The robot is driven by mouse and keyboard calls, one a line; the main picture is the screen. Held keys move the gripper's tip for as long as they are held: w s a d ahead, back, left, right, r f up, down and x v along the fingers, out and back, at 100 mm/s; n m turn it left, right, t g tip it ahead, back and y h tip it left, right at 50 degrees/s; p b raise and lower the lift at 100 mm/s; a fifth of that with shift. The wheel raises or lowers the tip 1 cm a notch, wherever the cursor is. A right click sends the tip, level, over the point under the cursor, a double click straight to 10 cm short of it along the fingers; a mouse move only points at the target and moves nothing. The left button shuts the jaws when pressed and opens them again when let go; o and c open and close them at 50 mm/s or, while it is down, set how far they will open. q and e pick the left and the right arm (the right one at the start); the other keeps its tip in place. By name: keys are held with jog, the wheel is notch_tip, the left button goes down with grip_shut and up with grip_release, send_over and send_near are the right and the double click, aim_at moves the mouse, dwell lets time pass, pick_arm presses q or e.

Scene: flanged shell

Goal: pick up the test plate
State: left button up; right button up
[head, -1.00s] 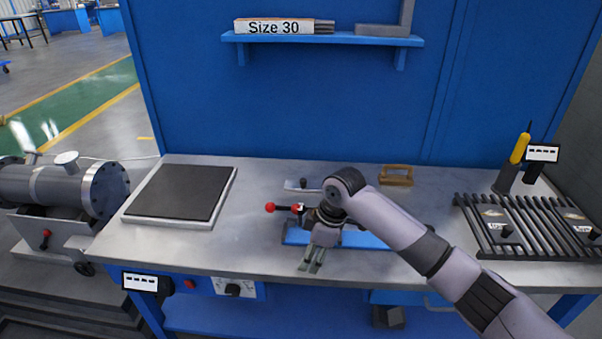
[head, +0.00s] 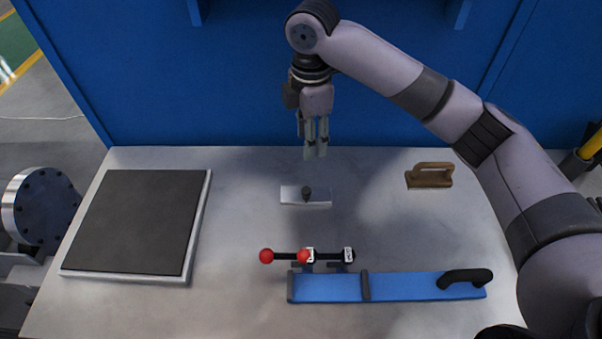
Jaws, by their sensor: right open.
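The test plate (head: 319,196) is a small flat light-metal plate with a dark knob standing on its top. It lies on the bench, near the middle of the head view. My right gripper (head: 315,153) hangs fingers-down above and behind the plate, clear of it. The gripper is open and empty. Nothing hides the plate. My left gripper is not in view.
A blue fixture (head: 410,286) with a black handle and red-knobbed clamps (head: 304,255) lies in front of the plate. A dark square slab (head: 135,222) is at left, a brown wooden-looking handled block (head: 429,176) at right. The blue wall (head: 190,90) rises behind.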

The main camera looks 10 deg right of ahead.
jog(key=p, duration=0.2)
send_over(307, 190)
jog(key=f, duration=1)
jog(key=shift+w+d+f, duration=0.15)
jog(key=shift+w+f, duration=0.05)
jog(key=shift+f, duration=0.7)
notch_tip(307, 190, down, 4)
jog(key=shift+s+f+p, duration=0.1)
jog(key=shift+s+p, duration=0.05)
jog(key=shift+p, duration=0.35)
jog(key=shift+f, duration=0.55)
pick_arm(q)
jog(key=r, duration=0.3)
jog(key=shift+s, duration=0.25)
pick_arm(e)
jog(key=shift+c, duration=0.5)
grip_shut()
